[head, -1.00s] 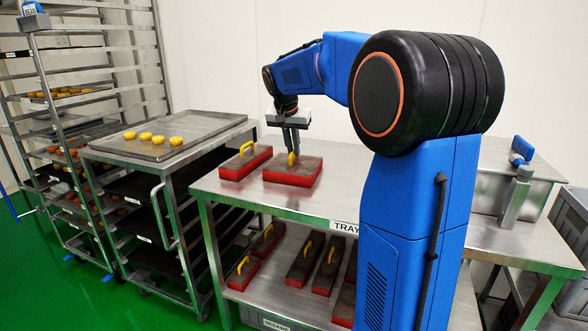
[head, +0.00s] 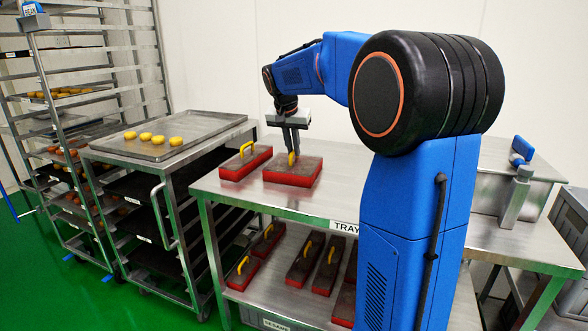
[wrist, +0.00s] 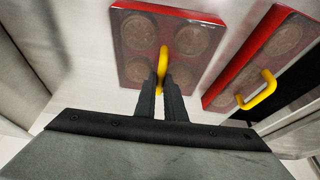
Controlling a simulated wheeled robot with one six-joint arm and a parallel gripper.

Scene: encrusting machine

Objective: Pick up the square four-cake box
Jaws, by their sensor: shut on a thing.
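The square four-cake box (head: 281,174) is red with a clear top and a yellow handle. It lies flat on the steel table. In the wrist view the box (wrist: 189,21) shows round cakes under its lid, with the handle (wrist: 166,50) across the middle. My gripper (head: 292,149) points down over the box. In the wrist view its two dark fingers (wrist: 164,88) are shut on the yellow handle. The fingers cover part of the handle.
A longer red box (head: 243,163) with a yellow handle sits close on the left; it also shows in the wrist view (wrist: 233,82). More boxes (head: 304,262) lie on the lower shelf. A trolley (head: 216,122) with a tray of yellow cakes stands to the left.

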